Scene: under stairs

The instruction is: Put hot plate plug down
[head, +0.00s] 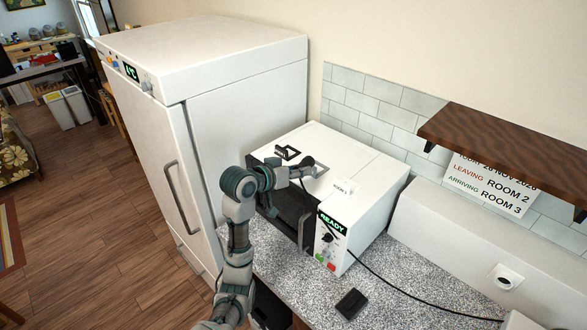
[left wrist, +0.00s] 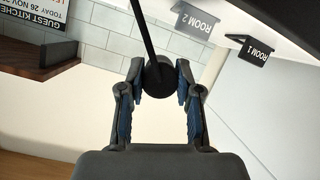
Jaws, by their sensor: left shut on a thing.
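My left gripper (head: 304,170) is above the top of a white box appliance with a green READY display. In the left wrist view the fingers (left wrist: 159,95) are closed on a round black plug (left wrist: 157,77), with a black cord (left wrist: 148,32) running up from it. In the head view the plug is small and dark at the fingertips, and I cannot tell whether it touches the appliance top. A hot plate is not clearly identifiable. My right gripper is not in view.
The appliance (head: 368,178) stands on a speckled counter (head: 392,300) beside a tall white fridge (head: 240,95). A black cable (head: 400,291) runs right along the counter, past a small black block (head: 351,304). A wall socket (head: 504,278) and wooden shelf (head: 510,150) are at right.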

